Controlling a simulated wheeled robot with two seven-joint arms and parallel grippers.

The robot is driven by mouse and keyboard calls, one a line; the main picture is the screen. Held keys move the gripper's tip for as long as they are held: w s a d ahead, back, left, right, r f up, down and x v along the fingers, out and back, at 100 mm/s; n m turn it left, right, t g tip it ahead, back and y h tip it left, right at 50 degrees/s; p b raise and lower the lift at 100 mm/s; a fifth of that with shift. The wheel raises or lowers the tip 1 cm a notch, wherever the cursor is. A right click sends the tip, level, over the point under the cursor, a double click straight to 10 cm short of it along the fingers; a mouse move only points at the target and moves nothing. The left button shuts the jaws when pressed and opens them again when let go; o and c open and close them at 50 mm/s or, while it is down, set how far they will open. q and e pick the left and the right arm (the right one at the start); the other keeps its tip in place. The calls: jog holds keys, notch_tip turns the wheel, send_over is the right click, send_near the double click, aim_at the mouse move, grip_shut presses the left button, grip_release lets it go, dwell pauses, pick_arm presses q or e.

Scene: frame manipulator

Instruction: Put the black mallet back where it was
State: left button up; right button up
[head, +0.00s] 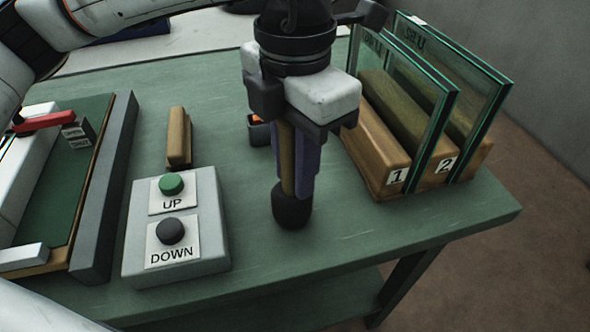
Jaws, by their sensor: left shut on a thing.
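My left gripper (293,185) points down over the right half of the green table and is shut on the black mallet (291,207). The mallet's black head hangs below the fingertips, and part of its brown handle shows between the fingers. The rest of the handle is hidden by the gripper. I cannot tell whether the head touches the table. My right gripper is not in view.
A grey box with UP and DOWN buttons (208,237) stands left of the mallet. Behind it is a wooden block (178,138). A small dark container (257,131) is partly hidden behind the gripper. Glass panes (445,120) stand in a numbered wooden rack (372,150) at right.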

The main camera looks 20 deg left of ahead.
pick_arm(q)
jog(key=shift+f, duration=0.35)
jog(key=shift+f, duration=0.25)
jog(key=o, duration=1.1)
jog(key=shift+c, duration=0.2)
jog(key=shift+r, duration=0.1)
notch_tip(320, 180, up, 12)
jog(key=shift+r+p, duration=0.15)
jog(key=shift+p, duration=0.4)
